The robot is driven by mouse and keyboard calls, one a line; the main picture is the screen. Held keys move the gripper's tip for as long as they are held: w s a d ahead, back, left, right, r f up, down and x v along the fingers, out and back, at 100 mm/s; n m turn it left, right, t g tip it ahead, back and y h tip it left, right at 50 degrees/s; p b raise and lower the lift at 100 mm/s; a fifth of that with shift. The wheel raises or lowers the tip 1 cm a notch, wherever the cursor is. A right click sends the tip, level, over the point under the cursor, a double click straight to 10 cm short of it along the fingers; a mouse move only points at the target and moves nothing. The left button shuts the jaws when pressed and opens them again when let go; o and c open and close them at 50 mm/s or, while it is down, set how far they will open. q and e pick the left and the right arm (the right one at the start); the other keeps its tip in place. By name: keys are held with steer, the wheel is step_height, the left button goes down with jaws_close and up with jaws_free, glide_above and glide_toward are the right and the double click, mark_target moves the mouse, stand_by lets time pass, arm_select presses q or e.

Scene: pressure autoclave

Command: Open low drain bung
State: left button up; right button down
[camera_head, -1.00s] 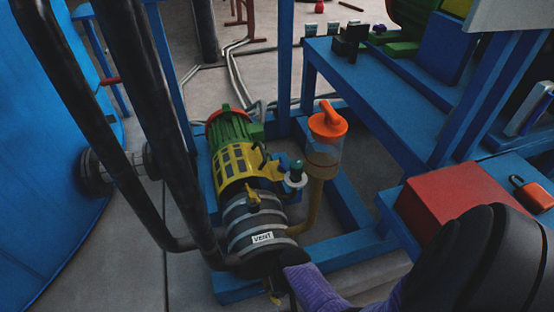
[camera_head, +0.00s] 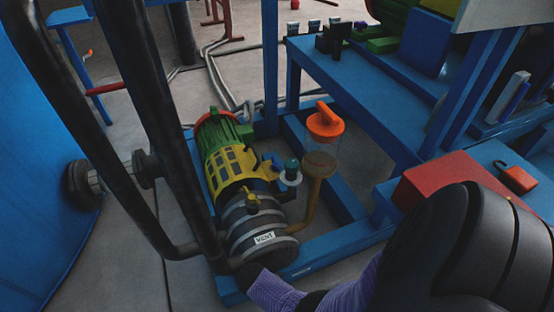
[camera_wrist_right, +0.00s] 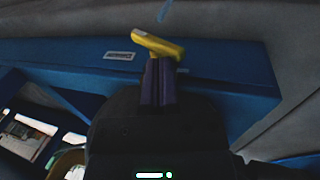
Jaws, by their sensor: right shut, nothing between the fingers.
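A small yellow handle (camera_wrist_right: 157,44) shows in the right wrist view, in front of a blue frame beam; I take it for the low drain bung. My right gripper (camera_wrist_right: 157,64) has dark purple fingers, closed together with nothing between them. Their tips are just at the near side of the handle; I cannot tell whether they touch it. In the head view the low handle is hidden. The banded grey pump body (camera_head: 256,225) there carries a "VENT" label (camera_head: 264,238) and another yellow handle (camera_head: 251,199) on top. My left gripper is not in view.
My black right arm covers the lower right of the head view. A clear container with an orange cap (camera_head: 325,121) stands right of the pump. Black pipes (camera_head: 160,120) run down on its left. A red box (camera_head: 460,185) and blue bench (camera_head: 365,85) are at the right.

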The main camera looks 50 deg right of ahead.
steer(key=shift+w+a+f, duration=0.2)
steer(key=shift+a, duration=0.15)
steer(key=shift+w+a+f, duration=0.1)
steer(key=shift+w+a, duration=0.05)
steer(key=shift+a, duration=0.05)
stand_by(0.4)
steer(key=shift+d, duration=0.1)
